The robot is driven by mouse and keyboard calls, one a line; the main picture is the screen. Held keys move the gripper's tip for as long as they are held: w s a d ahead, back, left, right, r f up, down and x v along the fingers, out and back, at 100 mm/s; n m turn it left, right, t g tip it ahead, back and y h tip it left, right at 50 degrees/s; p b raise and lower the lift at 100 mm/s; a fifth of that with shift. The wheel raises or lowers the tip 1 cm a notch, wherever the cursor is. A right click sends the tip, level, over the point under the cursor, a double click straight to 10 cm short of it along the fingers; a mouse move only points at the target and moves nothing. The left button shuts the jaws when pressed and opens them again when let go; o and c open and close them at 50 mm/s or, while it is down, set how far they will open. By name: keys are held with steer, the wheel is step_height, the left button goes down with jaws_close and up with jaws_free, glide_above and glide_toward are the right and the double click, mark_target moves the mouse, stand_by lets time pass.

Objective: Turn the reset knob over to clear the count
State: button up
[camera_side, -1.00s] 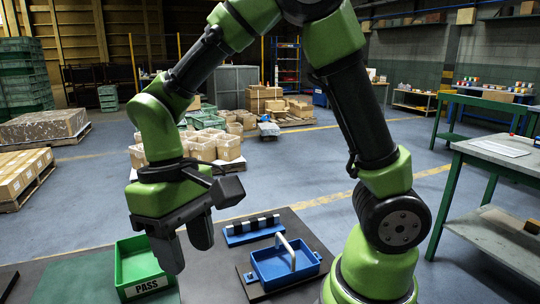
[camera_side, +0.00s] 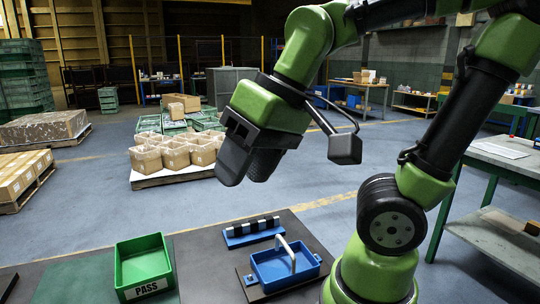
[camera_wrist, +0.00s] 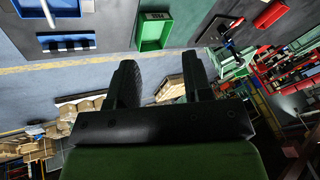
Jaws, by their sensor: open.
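My gripper (camera_side: 248,170) is raised above the far edge of the work mat, its two dark fingers apart with nothing visible between them. It also shows in the wrist view (camera_wrist: 158,66), open and empty. I cannot make out the reset knob in either view. A dark device with red and pale parts (camera_wrist: 226,30) lies beyond the green bin in the wrist view, too small to tell whether it carries a knob. My gripper is well apart from it.
A green PASS bin (camera_side: 145,287) and a blue tray with a pale handle (camera_side: 264,267) stand on the dark mat (camera_side: 205,264). A blue rack (camera_side: 236,241) holds black and white pieces behind the tray. A red bin (camera_wrist: 272,13) shows in the wrist view.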

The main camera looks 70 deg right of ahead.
steer(key=shift+s+d+r+m+t, duration=0.2)
steer(key=shift+s+d+r+t, duration=0.1)
steer(key=shift+s+t, duration=0.35)
steer(key=shift+s+d+r+m+t, duration=0.2)
steer(key=shift+s+d+t, duration=0.1)
steer(key=shift+s+t, duration=0.3)
steer(key=w+a+f+n+g+h, duration=0.35)
steer(key=a+f+n+g, duration=0.25)
steer(key=f, duration=0.3)
steer(key=w+a+f+n+g+h, duration=0.2)
steer(key=w+a+f+n+g, duration=0.3)
steer(key=f, duration=0.3)
steer(key=shift+y, duration=0.35)
steer(key=x, duration=0.9)
steer(key=shift+s+a+f, duration=0.25)
steer(key=shift+s+f, duration=0.05)
steer(key=shift+s, duration=0.15)
jaws_close()
